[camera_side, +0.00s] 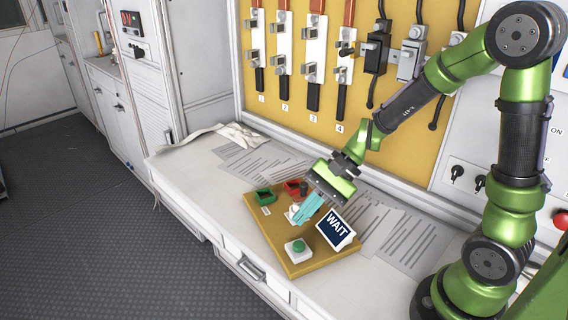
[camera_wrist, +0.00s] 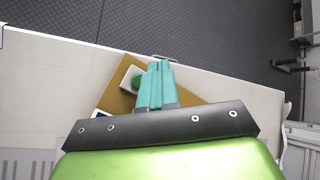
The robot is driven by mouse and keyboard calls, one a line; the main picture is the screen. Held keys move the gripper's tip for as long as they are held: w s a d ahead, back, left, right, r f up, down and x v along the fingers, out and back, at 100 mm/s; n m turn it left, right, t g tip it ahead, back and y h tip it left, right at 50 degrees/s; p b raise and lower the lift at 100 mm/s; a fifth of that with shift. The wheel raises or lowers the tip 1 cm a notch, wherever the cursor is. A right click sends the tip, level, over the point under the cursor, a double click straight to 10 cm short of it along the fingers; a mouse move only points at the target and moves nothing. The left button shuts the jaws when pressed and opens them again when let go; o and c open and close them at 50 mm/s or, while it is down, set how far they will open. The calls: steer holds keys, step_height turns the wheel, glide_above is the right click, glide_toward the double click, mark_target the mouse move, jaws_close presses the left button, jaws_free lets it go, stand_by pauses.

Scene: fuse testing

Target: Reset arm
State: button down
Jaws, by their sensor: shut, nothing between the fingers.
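My gripper (camera_side: 309,208) has teal fingers closed together with nothing between them. It hangs over the brown board (camera_side: 274,240) on the white bench, left of the WAIT sign (camera_side: 337,230). My gripper also shows in the wrist view (camera_wrist: 155,82), pointing over the board (camera_wrist: 127,98). A green button (camera_side: 298,246) on a white base sits at the board's front corner. It shows just left of the fingers in the wrist view (camera_wrist: 136,82). A green bin (camera_side: 265,195) and a red bin (camera_side: 292,188) stand at the board's back. My fingers partly hide a white part in the board's middle.
Papers (camera_side: 392,236) lie on the bench behind and right of the board. A crumpled cloth (camera_side: 235,133) lies at the far left. A yellow panel (camera_side: 273,103) with several numbered fuses and switches rises behind. The bench's left part is clear.

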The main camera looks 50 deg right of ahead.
stand_by(0.4)
steer(key=shift+s+d+f, duration=0.1)
steer(key=shift+f, duration=0.05)
steer(key=s+d+r+n+t+h, duration=0.4)
steer(key=s+r+n+h, duration=0.2)
steer(key=r, duration=0.7)
steer(key=s+n, duration=0.2)
steer(key=shift+s+d+n+h, duration=0.3)
